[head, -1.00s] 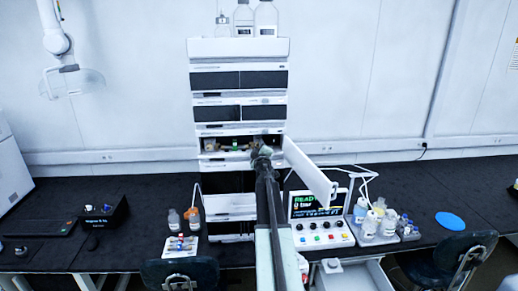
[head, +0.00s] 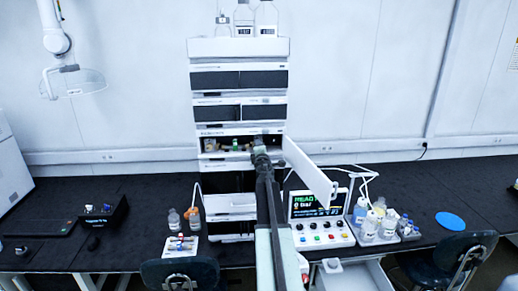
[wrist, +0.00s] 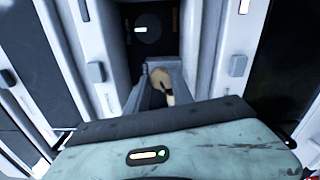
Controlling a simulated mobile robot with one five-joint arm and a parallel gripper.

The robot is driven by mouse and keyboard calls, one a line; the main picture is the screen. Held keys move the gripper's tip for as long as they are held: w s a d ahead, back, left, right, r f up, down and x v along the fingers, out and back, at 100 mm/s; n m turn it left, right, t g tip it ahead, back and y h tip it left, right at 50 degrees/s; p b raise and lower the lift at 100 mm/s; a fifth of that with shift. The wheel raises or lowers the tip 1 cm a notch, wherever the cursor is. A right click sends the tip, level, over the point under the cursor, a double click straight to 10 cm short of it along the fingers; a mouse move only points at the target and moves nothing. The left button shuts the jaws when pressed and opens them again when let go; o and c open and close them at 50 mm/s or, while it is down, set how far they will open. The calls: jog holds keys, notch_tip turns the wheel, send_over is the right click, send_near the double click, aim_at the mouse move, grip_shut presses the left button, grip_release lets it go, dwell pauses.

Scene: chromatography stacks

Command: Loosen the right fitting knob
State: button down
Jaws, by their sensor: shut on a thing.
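My gripper (head: 260,154) is at the right part of the open compartment (head: 205,146) in the instrument stack. In the wrist view a tan, rounded knob (wrist: 160,84) shows between the grey fingers of my gripper (wrist: 164,82), which are shut on it. It appears to be the right fitting knob. In the head view my gripper and arm hide this knob. A green part (head: 235,145) sits in the compartment to the left of my gripper. How far the knob is turned cannot be seen.
A white door (head: 308,168) stands open just right of my arm. A control box with a lit screen (head: 319,203) is below it, with a tray of bottles (head: 378,236) to its right. Bottles (head: 196,220) stand at the left of the stack.

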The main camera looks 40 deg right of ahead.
dwell(0.3)
jog(key=c, duration=1.1)
grip_release()
